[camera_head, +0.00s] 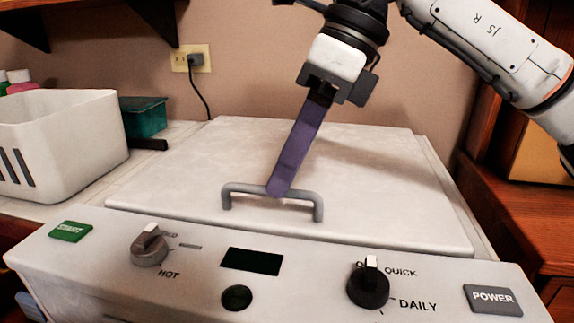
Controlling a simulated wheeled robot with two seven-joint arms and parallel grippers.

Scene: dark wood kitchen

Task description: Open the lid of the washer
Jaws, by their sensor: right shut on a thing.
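The washer's lid (360,165) is a white panel lying flat and closed on top of the washer. A grey bar handle (306,197) stands near its front edge. My right gripper (279,190) reaches down from the top with its long purple finger slanting to the middle of the handle bar. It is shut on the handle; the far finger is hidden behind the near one. The washer's front panel (205,285) carries knobs, a dark display and buttons. My left gripper is not in view.
A white slotted basket (60,135) and a teal container (143,117) stand at the left, beside the lid. A socket (188,60) with a plug and cord is on the back wall. Dark wood cabinetry (520,215) borders the right. The lid's top is clear.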

